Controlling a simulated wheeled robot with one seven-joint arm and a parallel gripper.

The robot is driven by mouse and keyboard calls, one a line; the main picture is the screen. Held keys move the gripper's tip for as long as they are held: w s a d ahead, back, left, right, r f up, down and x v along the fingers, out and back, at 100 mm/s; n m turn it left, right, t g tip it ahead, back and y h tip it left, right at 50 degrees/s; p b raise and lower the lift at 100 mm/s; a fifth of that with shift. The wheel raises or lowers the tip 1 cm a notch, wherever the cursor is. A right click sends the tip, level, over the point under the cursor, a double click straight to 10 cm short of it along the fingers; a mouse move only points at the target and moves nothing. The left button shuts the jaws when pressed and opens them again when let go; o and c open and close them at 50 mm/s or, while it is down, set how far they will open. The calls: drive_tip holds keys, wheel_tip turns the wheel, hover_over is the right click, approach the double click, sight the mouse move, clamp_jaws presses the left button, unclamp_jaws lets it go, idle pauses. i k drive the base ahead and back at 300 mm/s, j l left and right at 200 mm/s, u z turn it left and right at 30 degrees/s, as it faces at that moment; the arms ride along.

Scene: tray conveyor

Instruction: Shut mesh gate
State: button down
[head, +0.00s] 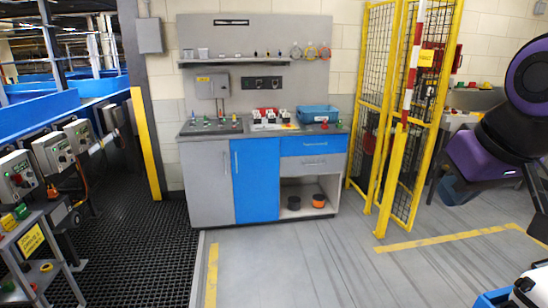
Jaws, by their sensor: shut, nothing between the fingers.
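The mesh gate (404,180) is a tall yellow frame with dark wire mesh, right of centre in the head view. Its near lower corner stands close to the yellow floor line. A second yellow mesh panel (371,120) stands just behind it to the left, and the two meet at a narrow angle. I cannot make out a latch. Purple and black links of my arm fill the right edge; my gripper is not visible.
A workbench (212,180) with a blue door stands left of the gate. A dark grated floor (130,240), control boxes (50,156) and a small cart (35,250) are at the left. Grey floor (300,260) in front is clear. Yellow lines (440,239) mark it.

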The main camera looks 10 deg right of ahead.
sight(426, 57)
drive_tip(key=i+z, duration=0.15)
drive_tip(key=i, duration=0.7)
drive_tip(key=i+j+z, duration=0.15)
drive_tip(key=i, duration=0.75)
drive_tip(key=i+z, duration=0.8)
drive_tip(key=i+j+z, duration=0.25)
drive_tip(key=z, duration=0.15)
drive_tip(key=i+j+z, duration=0.15)
drive_tip(key=i, duration=0.35)
drive_tip(key=i+j+z, duration=0.15)
drive_tip(key=i, duration=0.35)
